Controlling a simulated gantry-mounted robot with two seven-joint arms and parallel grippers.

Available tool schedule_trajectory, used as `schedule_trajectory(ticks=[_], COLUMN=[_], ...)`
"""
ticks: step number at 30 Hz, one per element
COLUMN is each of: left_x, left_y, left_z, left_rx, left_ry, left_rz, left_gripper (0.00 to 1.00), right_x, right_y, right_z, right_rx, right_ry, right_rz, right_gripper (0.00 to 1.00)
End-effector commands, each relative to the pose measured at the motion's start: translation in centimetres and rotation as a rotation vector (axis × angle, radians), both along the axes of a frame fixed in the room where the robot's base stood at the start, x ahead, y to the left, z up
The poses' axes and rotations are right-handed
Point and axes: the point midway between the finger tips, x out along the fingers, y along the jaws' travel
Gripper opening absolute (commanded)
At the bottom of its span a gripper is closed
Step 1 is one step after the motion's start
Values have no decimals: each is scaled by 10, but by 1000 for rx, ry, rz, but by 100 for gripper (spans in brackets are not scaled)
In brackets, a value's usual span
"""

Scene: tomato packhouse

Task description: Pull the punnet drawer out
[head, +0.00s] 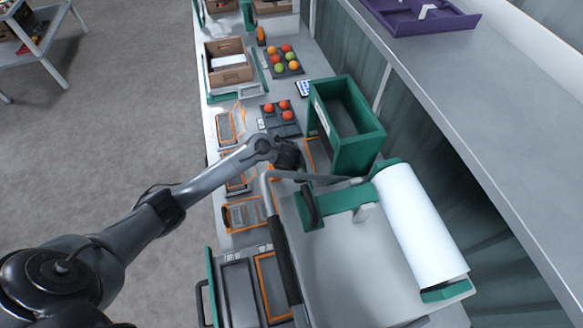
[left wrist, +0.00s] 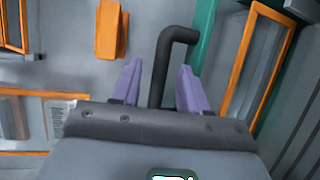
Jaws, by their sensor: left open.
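The punnet drawer (head: 210,280) is at the bottom left of the bench in the head view. It has a green front, a black bar handle (head: 200,303) and an orange-rimmed grey inside. In the left wrist view a black bent handle (left wrist: 170,62) lies between the two purple fingers of my left gripper (left wrist: 160,66), beside a green edge (left wrist: 206,42). The fingers are apart, with gaps beside the bar. The handle's lower part is hidden by my gripper body. In the head view the fingers are hidden beyond my dark wrist. My right gripper is not in view.
A sealer with a white film roll (head: 420,225) stands right of the drawer, its grey tube (head: 266,190) close by. A green bin (head: 372,145), orange-rimmed punnets (head: 245,214) and a tomato tray (head: 287,70) are farther up.

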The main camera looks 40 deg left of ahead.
Motion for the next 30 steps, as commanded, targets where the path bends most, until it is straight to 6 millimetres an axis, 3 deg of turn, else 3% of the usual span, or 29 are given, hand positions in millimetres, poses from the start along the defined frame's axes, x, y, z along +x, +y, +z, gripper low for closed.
schedule_trajectory(ticks=[8,16,26,30], left_x=[0,0,-1,-19], left_y=[0,0,2,16], left_z=[0,0,1,4], left_rx=[0,0,1,6], left_ry=[-1,0,-1,2], left_rz=[0,0,0,1], left_gripper=[43,1,0,0], right_x=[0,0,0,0], right_y=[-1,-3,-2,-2], right_z=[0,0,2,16], right_rx=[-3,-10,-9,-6], right_ry=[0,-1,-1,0], right_rz=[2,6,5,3], right_gripper=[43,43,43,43])
